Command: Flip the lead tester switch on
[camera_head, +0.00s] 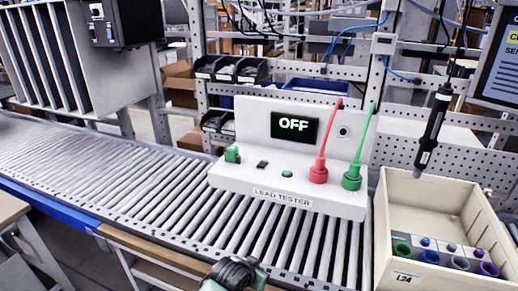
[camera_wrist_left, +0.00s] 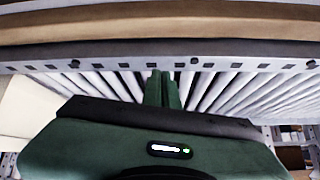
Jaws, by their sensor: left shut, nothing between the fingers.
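The white lead tester (camera_head: 225,180) stands on the roller conveyor in the head view, and its display (camera_head: 294,125) reads OFF. A small black switch (camera_head: 262,165) sits on its base, left of a green button (camera_head: 287,174). A red plug (camera_head: 318,170) and a green plug (camera_head: 352,178) stand upright on the right of the base. My left gripper (camera_wrist_left: 163,88) is shut and empty in the left wrist view, with its green fingers together before the conveyor rollers. It is apart from the tester. My right gripper is not in view.
A beige crate (camera_head: 381,220) labelled L24 with several coloured cylinders stands right of the tester. A black screwdriver (camera_head: 433,128) hangs above it. The rollers (camera_head: 130,160) left of the tester are clear. Part of my arm shows at the bottom edge of the head view.

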